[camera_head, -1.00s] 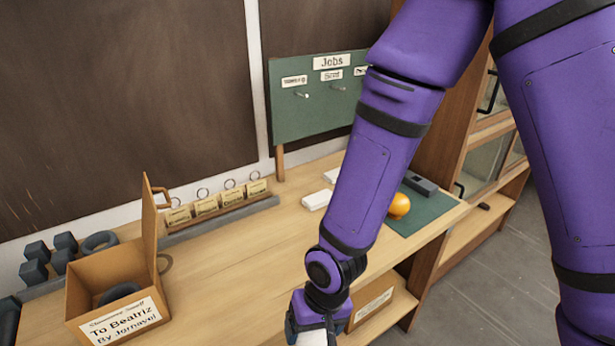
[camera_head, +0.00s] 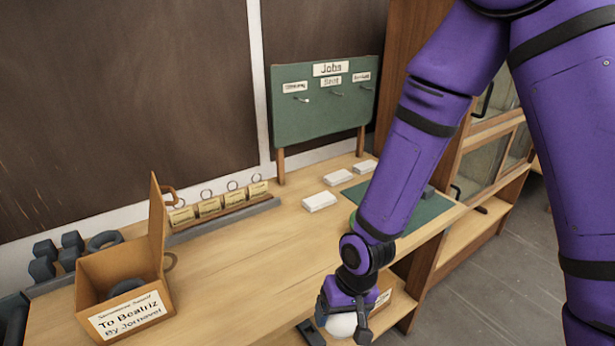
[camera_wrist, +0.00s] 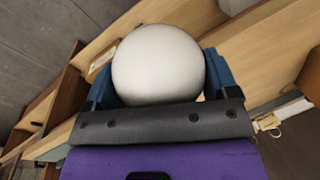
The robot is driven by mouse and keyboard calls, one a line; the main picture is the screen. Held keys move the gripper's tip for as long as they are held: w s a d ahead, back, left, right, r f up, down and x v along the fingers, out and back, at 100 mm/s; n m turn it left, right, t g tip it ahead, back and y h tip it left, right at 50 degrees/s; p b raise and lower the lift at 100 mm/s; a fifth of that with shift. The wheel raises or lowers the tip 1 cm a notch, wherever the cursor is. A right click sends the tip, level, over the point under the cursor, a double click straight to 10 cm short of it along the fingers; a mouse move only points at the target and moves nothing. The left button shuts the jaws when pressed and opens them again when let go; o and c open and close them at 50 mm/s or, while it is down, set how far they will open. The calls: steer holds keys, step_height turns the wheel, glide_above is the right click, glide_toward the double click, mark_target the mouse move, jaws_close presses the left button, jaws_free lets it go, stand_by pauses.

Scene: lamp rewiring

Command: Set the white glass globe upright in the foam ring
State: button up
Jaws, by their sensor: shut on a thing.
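The white glass globe (camera_wrist: 158,62) is held between the blue fingers of my gripper (camera_wrist: 160,82) in the wrist view. In the head view the globe (camera_head: 342,325) shows below my gripper (camera_head: 346,318), off the front edge of the bench. Its opening is not visible, so I cannot tell which way up it is. A dark ring (camera_head: 125,287) lies inside the open cardboard box (camera_head: 148,318) labelled "To Beatriz", at the left. Another dark grey ring (camera_head: 104,240) rests behind the box beside grey blocks. My gripper is well to the right of both rings.
The box's lid (camera_head: 157,225) stands up on its right side. A rack of tags (camera_head: 220,207), white blocks (camera_head: 319,201), a green mat (camera_head: 425,212) and a green Jobs board (camera_head: 325,105) occupy the bench back. The bench middle (camera_head: 240,260) is clear.

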steer(key=w+d+f+m, duration=0.1)
steer(key=w+d+f, duration=0.1)
steer(key=w+d, duration=0.9)
steer(key=w+d+f+m, duration=0.1)
steer(key=w+d, duration=1.1)
steer(key=shift+d+f+m, duration=0.3)
steer(key=shift+d+f, duration=0.05)
